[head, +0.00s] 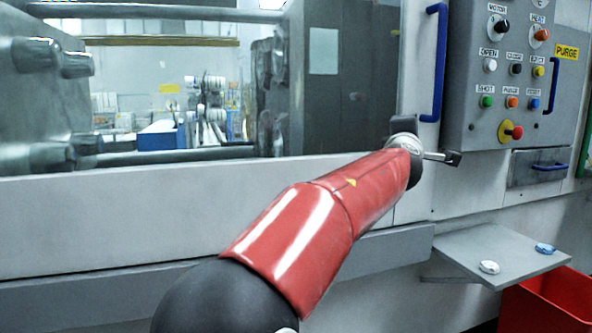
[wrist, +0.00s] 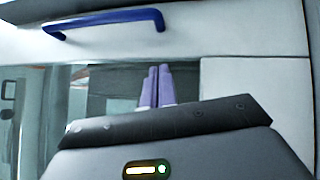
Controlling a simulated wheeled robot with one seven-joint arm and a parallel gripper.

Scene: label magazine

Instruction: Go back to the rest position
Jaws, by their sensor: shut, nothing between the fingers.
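My gripper (head: 453,158) is at the end of my red arm in the head view, in front of the machine's pale front, just below the tall blue door handle (head: 436,62) and left of the drawer. In the wrist view, the two finger tips of my gripper (wrist: 157,86) lie side by side with nothing between them. The blue handle (wrist: 105,22) shows above the fingers there, apart from them.
A control panel (head: 475,70) with several buttons is at upper right. Below it are a small drawer (head: 520,177), a grey shelf (head: 475,245) with two small discs, and a red bin (head: 555,308). The machine's window spans the left.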

